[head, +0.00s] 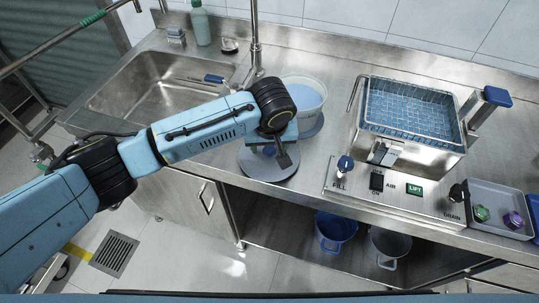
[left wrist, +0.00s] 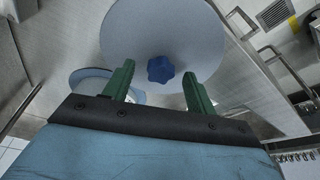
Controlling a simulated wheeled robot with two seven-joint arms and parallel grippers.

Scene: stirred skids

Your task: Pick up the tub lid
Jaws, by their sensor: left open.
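The tub lid (head: 262,172) is a flat grey disc with a blue knob (head: 269,151), lying on the steel counter near its front edge. My left gripper (head: 283,157) is over the lid and partly covers it in the head view. In the left wrist view the lid (left wrist: 135,30) lies beyond the fingers, and its star-shaped blue knob (left wrist: 160,70) shows between the two green fingers of the open gripper (left wrist: 159,75). I cannot tell the exact height of the fingers over the knob. The white tub (head: 317,103) of blue liquid stands just behind. My right gripper is out of view.
A sink (head: 120,98) is at the left, with a tap (head: 255,45) behind. A machine with a blue wire basket (head: 410,103) stands right of the tub, with a control panel (head: 350,188) in front. A grey tray (head: 483,193) is at the far right. Buckets (head: 335,228) stand below.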

